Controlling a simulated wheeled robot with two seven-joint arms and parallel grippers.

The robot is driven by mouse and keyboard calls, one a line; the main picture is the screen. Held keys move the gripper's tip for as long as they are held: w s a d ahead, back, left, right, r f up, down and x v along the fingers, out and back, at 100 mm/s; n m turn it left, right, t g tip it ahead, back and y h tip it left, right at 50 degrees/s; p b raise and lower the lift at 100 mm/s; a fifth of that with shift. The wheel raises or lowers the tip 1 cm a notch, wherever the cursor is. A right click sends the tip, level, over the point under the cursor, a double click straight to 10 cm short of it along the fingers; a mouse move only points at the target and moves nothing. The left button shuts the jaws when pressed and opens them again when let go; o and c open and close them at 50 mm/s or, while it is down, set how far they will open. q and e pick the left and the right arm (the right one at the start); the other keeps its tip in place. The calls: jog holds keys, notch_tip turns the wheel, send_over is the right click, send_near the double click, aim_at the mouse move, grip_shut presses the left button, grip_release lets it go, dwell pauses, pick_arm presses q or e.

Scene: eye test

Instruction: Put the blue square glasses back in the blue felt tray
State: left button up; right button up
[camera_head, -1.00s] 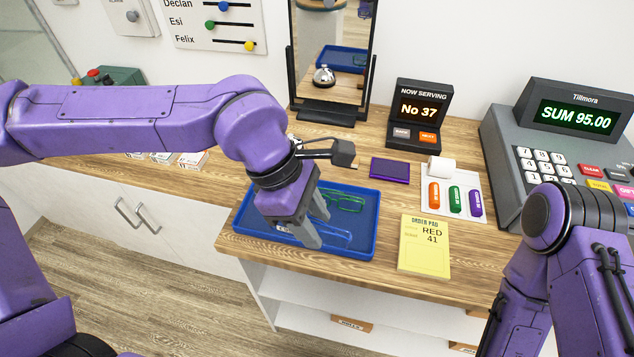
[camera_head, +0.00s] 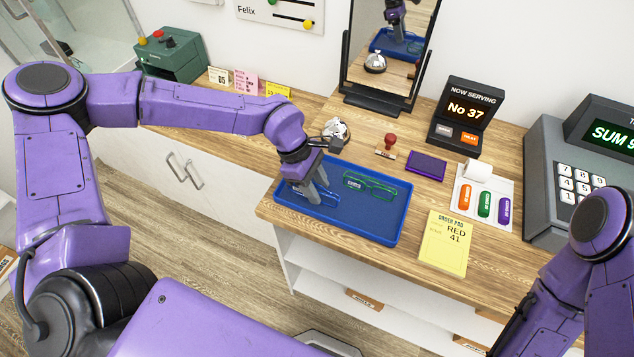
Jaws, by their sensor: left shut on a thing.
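The blue felt tray (camera_head: 350,223) lies on the wooden counter near its front edge. My left gripper (camera_head: 318,194) reaches down over the left part of the tray, its fingers shut on the blue square glasses (camera_head: 324,202). The fingers hide part of the frame, and its blue blends with the tray. I cannot tell whether the glasses touch the tray floor. Green glasses (camera_head: 371,188) lie in the tray to the right of the gripper. My right arm shows at the right edge; its gripper is out of the picture.
A bell (camera_head: 336,130), a stamp (camera_head: 388,146) and a purple pad (camera_head: 426,166) stand behind the tray. A mirror (camera_head: 392,50) rises at the back. A yellow order pad (camera_head: 444,243) lies right of the tray, near a cash register (camera_head: 560,165).

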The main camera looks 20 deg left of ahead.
pick_arm(q)
jog(key=shift+w+f, duration=0.1)
jog(key=shift+f, duration=0.15)
jog(key=o, duration=1)
jog(key=shift+r, duration=0.4)
jog(key=b+v, duration=0.1)
jog(key=v, duration=1)
jog(key=shift+a+r+b, duration=0.15)
jog(key=shift+r+b, duration=0.1)
jog(key=shift+b, duration=0.1)
